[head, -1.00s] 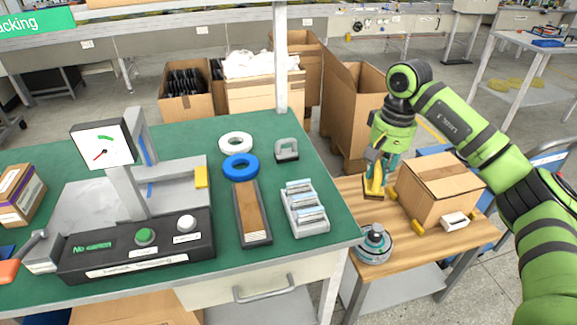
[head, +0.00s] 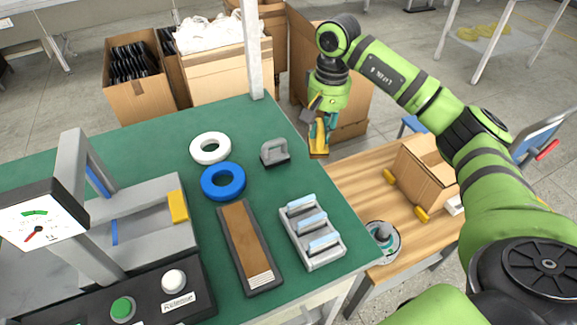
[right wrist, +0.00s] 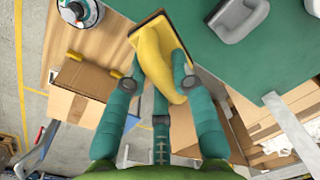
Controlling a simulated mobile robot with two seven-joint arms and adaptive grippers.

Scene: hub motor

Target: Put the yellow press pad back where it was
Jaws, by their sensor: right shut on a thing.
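The yellow press pad (right wrist: 158,62) has a yellow grip and a flat brown-edged base. My right gripper (right wrist: 163,82) is shut on its yellow grip, with a teal finger on each side. In the head view my right gripper (head: 323,126) holds the pad (head: 318,149) at the right edge of the green table (head: 345,230), just right of a grey pad with a handle (head: 275,153). The pad looks raised, but its height over the table is hard to tell. The fingers hide part of it. My left gripper is not in view.
A blue ring (head: 223,196), a white ring (head: 210,135), a brown strop board (head: 240,235) and a grey rack (head: 312,240) stand on the green table.

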